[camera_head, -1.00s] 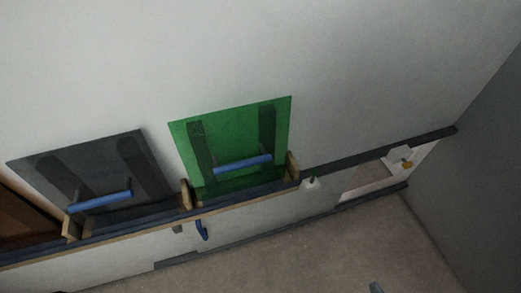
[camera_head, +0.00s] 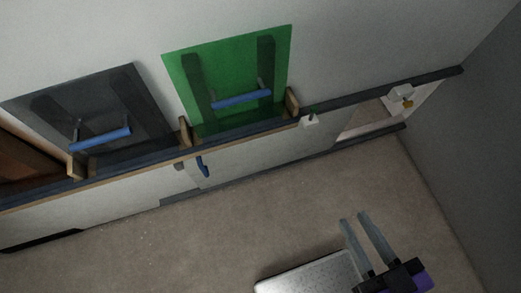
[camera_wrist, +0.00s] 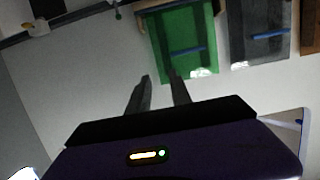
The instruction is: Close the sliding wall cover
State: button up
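The wall cover appears to be the pale panel (camera_head: 255,152) low on the wall, with a blue upright handle (camera_head: 203,166). It sits between a dark upper rail and a dark lower rail. To its right, a recess (camera_head: 365,120) stands uncovered. My gripper (camera_head: 354,216) is over the floor at the lower right, well apart from the panel and its handle. Its two grey fingers are parallel with a gap and nothing between them. The fingers also show in the wrist view (camera_wrist: 160,82), pointing toward the wall.
A green panel (camera_head: 183,85) and a dark grey panel (camera_head: 40,112), each with a blue bar handle, lean above the ledge. A white fitting with a yellow knob (camera_head: 407,103) is by the recess. A grey side wall (camera_head: 480,160) bounds the right.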

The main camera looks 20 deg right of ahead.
grip_shut()
jog(key=w+a+f+n+t+y+b, duration=0.1)
jog(key=w+a+f+n+y+b, duration=0.1)
jog(key=w+a+f+b, duration=0.45)
jog(key=w+a+f+n+t+y+b, duration=0.1)
jog(key=w+f+n+y+b, duration=0.15)
jog(key=f+b, duration=0.8)
jog(key=w+a+f+n+t+y+b, duration=0.15)
jog(key=w+a+f+b, duration=0.25)
jog(key=w+f+b, duration=0.4)
jog(key=w+a+f+n+g+y+b, duration=0.1)
jog(key=w+a+f+n+y+b, duration=0.1)
jog(key=w+a+f+n+b, duration=0.55)
jog(key=w+a+f+n+g+y+b, duration=0.1)
jog(key=w+a+f+n+b, duration=0.3)
jog(key=a+f+n+b, duration=0.6)
jog(key=w+a+f+m+p, duration=0.1)
jog(key=w+p, duration=0.3)
jog(key=w, duration=0.5)
jog(key=shift+w+a, duration=0.4)
jog(key=shift+a, duration=0.25)
